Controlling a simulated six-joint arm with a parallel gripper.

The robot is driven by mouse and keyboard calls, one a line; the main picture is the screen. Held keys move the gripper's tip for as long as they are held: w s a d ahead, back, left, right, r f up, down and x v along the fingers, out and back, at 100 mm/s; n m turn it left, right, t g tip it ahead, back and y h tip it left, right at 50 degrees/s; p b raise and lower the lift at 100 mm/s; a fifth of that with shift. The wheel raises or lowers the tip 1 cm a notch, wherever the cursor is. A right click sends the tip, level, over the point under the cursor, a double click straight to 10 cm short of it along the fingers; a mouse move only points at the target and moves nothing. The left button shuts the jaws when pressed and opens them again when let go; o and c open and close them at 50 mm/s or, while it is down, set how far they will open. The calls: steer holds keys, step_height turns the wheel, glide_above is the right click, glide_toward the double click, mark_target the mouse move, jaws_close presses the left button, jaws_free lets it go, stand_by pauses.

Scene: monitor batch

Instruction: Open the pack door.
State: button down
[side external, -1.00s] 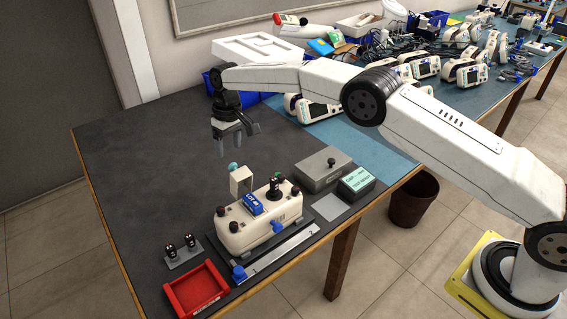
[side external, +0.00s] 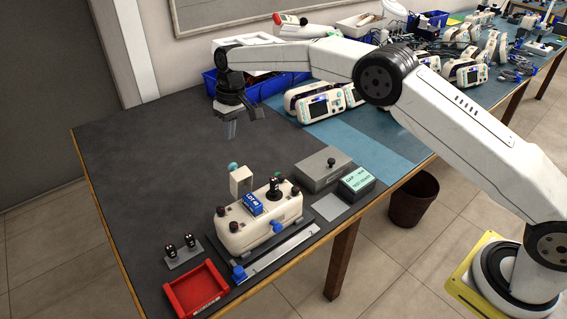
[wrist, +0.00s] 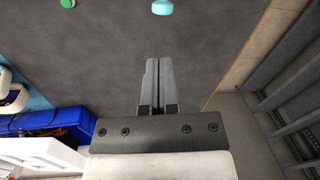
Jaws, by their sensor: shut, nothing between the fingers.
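The cream monitor (side external: 259,222) lies on the dark bench mat with dark knobs, a blue label and a blue clamp knob on its front. A small beige upright panel with a teal knob (side external: 233,166) stands at its back edge; I cannot tell for certain that this is the pack door. The teal knob also shows at the top of the wrist view (wrist: 162,7). My gripper (side external: 231,134) is above the mat, behind the monitor and apart from it. Its fingers (wrist: 156,65) are together with nothing between them.
A red tray (side external: 195,290) and a small stand with two black knobs (side external: 180,250) are at the front left. A grey box (side external: 322,168) and a green-topped box (side external: 357,182) stand right of the monitor. Blue bins and more monitors fill the back. The left mat is clear.

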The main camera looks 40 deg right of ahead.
mark_target(233, 163)
steer(key=s+d+r+m+t+y, duration=0.1)
steer(key=s+d+r+m+t, duration=0.1)
steer(key=s+r, duration=0.3)
steer(key=shift+d+v, duration=0.3)
steer(key=shift+v, duration=0.9)
steer(key=shift+f, duration=0.2)
steer(key=x, duration=1.3)
steer(key=shift+w+a+f, duration=0.25)
steer(key=shift+w+a, duration=0.05)
steer(key=shift+a, duration=0.1)
steer(key=shift+w+f, duration=0.4)
steer(key=shift+w, duration=0.4)
steer(key=shift+w+f, duration=0.35)
steer(key=shift+w, duration=0.45)
steer(key=shift+s+r, duration=0.1)
steer(key=shift+s, duration=0.2)
steer(key=shift+s+r, duration=0.15)
steer(key=shift+s, duration=0.3)
